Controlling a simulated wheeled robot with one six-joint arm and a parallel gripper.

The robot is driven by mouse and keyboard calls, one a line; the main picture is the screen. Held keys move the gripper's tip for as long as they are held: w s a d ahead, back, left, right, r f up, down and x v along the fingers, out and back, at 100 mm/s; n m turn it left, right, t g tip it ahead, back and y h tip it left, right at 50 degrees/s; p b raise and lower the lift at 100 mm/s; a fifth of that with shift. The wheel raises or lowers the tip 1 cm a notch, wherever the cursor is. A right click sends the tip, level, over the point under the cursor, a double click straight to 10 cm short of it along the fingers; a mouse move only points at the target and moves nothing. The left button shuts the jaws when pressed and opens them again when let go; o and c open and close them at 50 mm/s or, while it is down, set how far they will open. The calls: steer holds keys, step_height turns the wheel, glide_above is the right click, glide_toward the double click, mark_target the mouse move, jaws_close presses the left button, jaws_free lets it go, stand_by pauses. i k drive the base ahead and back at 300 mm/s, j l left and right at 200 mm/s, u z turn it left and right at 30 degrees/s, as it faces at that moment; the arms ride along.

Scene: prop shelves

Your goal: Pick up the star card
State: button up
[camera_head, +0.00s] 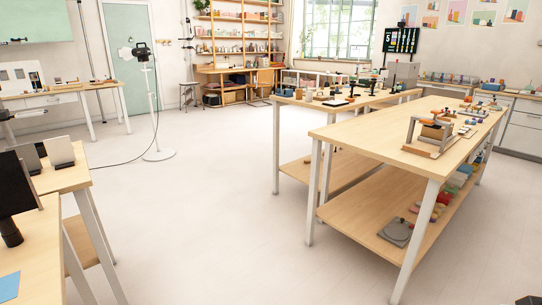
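I cannot make out a star card anywhere in the head view. A plain blue sheet or card (9,287) lies on the near left table, cut off by the picture's edge; no star shows on it. Many small items stand on the two long tables on the right (385,143), too small to tell whether a card is among them.
The pale floor (200,215) is wide and clear between the left tables and the right tables. A white stand (155,120) with a cable trailing on the floor is at the back. A black panel (14,190) rises at the left edge. A wooden-framed device (433,135) sits on the right table.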

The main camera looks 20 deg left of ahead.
mark_target(61, 155)
steer(key=i+j+u, duration=0.2)
steer(key=i+u, duration=0.6)
steer(key=i, duration=0.15)
steer(key=i+u, duration=0.4)
steer(key=i+l+u, duration=0.4)
steer(key=i, duration=0.15)
steer(key=j, duration=0.1)
